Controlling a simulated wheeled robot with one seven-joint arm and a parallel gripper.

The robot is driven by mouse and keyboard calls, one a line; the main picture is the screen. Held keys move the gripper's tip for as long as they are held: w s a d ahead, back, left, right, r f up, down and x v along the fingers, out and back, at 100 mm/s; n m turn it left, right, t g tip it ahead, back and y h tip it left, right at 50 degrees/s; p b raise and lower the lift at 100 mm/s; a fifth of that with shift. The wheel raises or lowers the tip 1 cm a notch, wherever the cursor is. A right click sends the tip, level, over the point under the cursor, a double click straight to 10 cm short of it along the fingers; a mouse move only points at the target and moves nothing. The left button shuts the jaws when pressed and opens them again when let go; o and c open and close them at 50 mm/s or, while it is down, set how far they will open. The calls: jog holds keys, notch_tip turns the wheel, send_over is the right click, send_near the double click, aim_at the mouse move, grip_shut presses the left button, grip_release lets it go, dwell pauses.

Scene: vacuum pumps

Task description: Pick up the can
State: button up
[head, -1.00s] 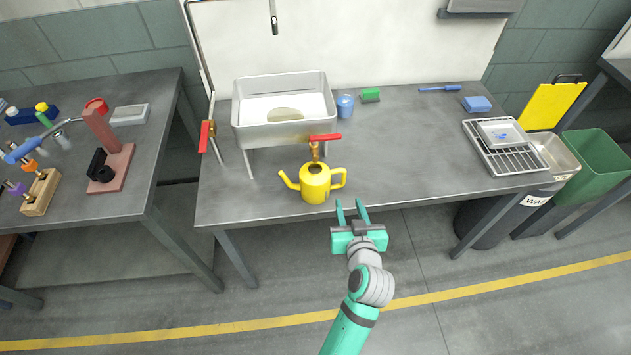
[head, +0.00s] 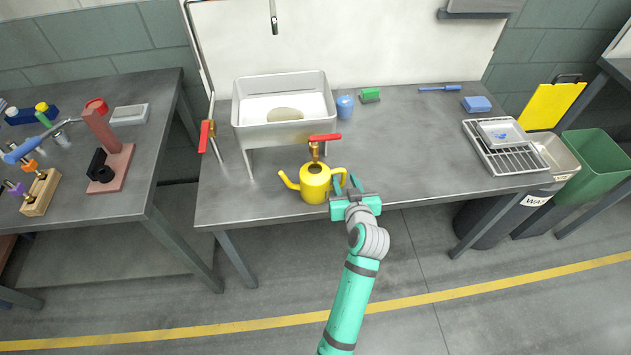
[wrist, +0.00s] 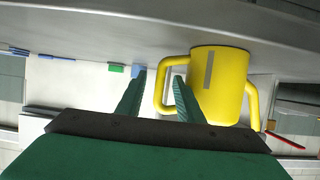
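The can is a yellow watering can (head: 314,187) with a spout to the left and a loop handle to the right. It stands upright at the front edge of the middle table, below a brass tap with a red lever (head: 324,138). My gripper (head: 347,181) is at the can's right side, open and empty. In the wrist view, which looks upside down, the can (wrist: 222,90) is right of centre. The handle's outer bar shows between the two fingertips of my gripper (wrist: 159,78). I cannot tell whether either finger touches it.
A raised white basin (head: 284,133) stands behind the can. A blue cup (head: 345,105), a green block (head: 370,94) and a blue sponge (head: 477,104) lie farther back. A wire rack (head: 512,158) is at the right. The table right of the can is clear.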

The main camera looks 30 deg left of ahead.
jog(key=shift+x, duration=0.95)
grip_shut()
dwell(0.7)
